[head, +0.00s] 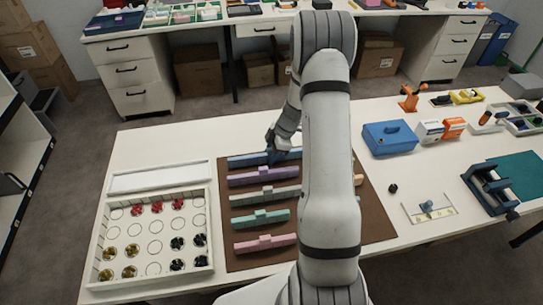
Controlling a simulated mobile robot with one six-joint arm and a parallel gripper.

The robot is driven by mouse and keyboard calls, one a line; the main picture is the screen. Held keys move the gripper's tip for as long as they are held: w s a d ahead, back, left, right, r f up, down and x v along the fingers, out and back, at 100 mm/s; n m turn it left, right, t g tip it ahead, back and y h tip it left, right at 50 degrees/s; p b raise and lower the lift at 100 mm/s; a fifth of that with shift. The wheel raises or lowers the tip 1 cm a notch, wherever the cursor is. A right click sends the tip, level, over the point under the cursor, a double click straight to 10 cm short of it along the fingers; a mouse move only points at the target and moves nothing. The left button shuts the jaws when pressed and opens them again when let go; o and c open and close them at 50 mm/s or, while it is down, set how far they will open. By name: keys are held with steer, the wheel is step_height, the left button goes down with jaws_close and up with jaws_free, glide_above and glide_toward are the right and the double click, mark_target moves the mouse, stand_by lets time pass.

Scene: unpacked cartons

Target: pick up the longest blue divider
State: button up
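A long blue divider (248,160) lies at the far edge of a brown mat (376,222). Its right part runs behind my arm, so its full length is hidden. My gripper (273,154) is at the blue divider, over its middle part. The fingers are small and dark, so I cannot tell whether they are closed on it. Nearer on the mat lie a purple divider (250,180), a grey-green divider (250,199), a teal divider (247,222) and a pink divider (252,246). My arm hides the mat's middle right, where other dividers may lie.
A white tray (103,242) with red, gold and black round pieces stands left of the mat, behind it a white lid-like panel (160,177). Right of the mat are a blue box (389,138), small cartons (430,131) and a dark blue fixture (489,188). The table's far left is clear.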

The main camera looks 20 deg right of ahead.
mark_target(271, 149)
steer(key=shift+c, duration=0.2)
jaws_close()
steer(key=shift+r, duration=0.1)
step_height(271, 149, up, 10)
steer(key=shift+p, duration=0.85)
